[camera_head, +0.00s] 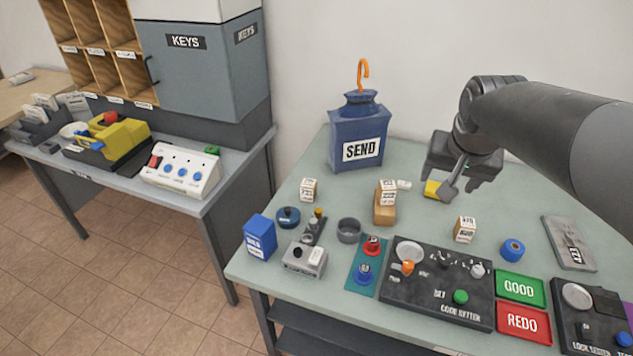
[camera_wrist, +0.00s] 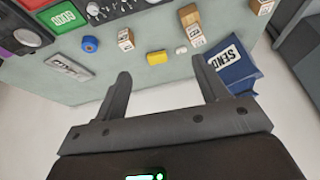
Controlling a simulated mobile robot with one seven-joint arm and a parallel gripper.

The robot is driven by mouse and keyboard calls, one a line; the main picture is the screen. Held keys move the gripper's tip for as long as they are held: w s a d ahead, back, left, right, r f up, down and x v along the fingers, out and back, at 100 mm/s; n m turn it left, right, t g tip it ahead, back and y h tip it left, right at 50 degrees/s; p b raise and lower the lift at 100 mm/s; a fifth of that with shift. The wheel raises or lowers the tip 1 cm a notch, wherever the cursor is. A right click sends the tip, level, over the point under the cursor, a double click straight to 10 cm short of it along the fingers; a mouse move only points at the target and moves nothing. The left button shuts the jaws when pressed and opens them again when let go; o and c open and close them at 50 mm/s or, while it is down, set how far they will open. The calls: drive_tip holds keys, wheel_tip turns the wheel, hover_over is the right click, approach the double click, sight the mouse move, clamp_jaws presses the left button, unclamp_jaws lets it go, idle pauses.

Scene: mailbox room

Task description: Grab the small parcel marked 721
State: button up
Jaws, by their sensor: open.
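Several small pale parcels with dark printed labels are on the table, and I cannot read 721 on any of them. One parcel (camera_head: 465,229) stands in front of my gripper, and it shows in the wrist view (camera_wrist: 126,40). Another parcel (camera_head: 388,191) sits at a wooden block (camera_head: 384,213), left of my gripper; it also shows in the wrist view (camera_wrist: 195,36). A third parcel (camera_head: 309,189) stands farther left, near the wrist view's top right (camera_wrist: 262,6). My gripper (camera_head: 460,188) is open and empty above the back of the table, its fingers apart in the wrist view (camera_wrist: 160,76).
A yellow block (camera_head: 432,189) lies close to my gripper. A blue SEND container (camera_head: 359,130) with an orange hook stands at the back. A dark control panel (camera_head: 440,312), green GOOD tray (camera_head: 521,288) and red REDO tray (camera_head: 523,323) line the front. A blue roll (camera_head: 512,250) sits right.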

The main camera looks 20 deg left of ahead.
drive_tip(key=w+a+f, duration=0.3)
drive_tip(key=w+a, duration=0.4)
drive_tip(key=a, duration=0.1)
drive_tip(key=n, duration=0.1)
approach(308, 183)
drive_tip(key=f, duration=0.1)
drive_tip(key=x, duration=0.5)
drive_tip(key=shift+w+f, duration=0.1)
drive_tip(key=shift+f, duration=0.2)
drive_tip(key=shift+w+x, duration=0.1)
drive_tip(key=shift+x, duration=1.3)
drive_tip(key=shift+w+x, duration=0.15)
drive_tip(key=shift+x, duration=1.25)
drive_tip(key=shift+r, duration=0.1)
drive_tip(key=shift+c, duration=0.6)
drive_tip(key=c, duration=1)
drive_tip(key=shift+r, duration=0.15)
